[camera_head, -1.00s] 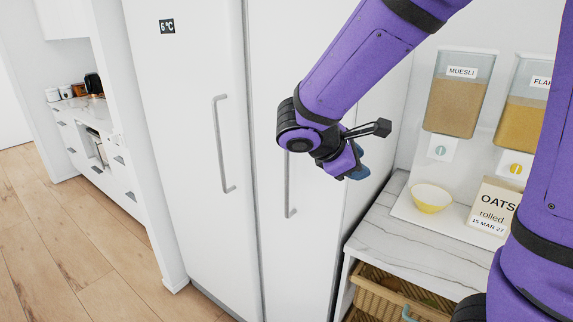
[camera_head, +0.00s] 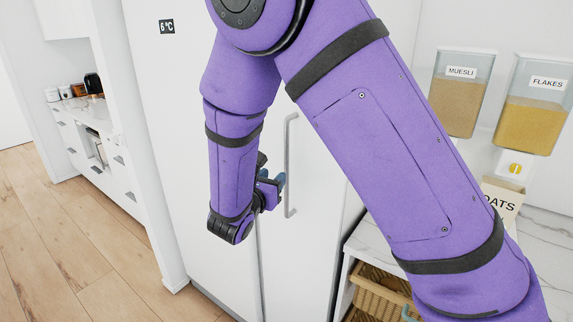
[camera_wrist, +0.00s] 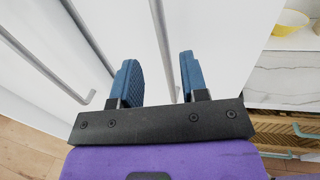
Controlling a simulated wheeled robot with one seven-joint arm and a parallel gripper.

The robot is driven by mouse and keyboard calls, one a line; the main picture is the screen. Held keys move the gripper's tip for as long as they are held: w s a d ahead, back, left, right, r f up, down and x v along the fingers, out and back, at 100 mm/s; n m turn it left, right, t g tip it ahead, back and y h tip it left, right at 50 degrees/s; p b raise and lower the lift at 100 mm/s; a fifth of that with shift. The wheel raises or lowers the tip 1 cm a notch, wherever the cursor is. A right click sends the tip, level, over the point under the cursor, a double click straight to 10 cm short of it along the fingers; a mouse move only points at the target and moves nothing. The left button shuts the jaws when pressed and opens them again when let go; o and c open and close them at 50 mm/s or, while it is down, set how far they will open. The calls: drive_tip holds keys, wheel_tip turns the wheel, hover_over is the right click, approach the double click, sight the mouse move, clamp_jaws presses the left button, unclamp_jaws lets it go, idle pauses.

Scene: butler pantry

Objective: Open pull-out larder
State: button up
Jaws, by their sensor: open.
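The tall white larder front (camera_head: 312,215) stands right of the fridge door with the 6°C display. Its long vertical grey bar handle (camera_head: 288,150) shows just right of my gripper (camera_head: 271,182) in the head view. In the wrist view my gripper (camera_wrist: 158,72) is open, with its two blue finger pads apart. The larder handle (camera_wrist: 160,35) runs through the gap seen between them. I cannot tell whether it is between the pads or still beyond them. The larder front is closed, flush with its neighbour. My arm hides part of both fronts.
The fridge door (camera_head: 175,110) is on the left; its bar handle shows in the wrist view (camera_wrist: 50,72). On the right are a marble counter (camera_head: 375,240), cereal dispensers (camera_head: 530,112), an oats box (camera_head: 497,205) and a wicker basket (camera_head: 378,292). Wood floor (camera_head: 80,250) is clear at left.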

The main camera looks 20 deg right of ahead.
sight(285, 165)
drive_tip(key=x, duration=0.9)
clamp_jaws()
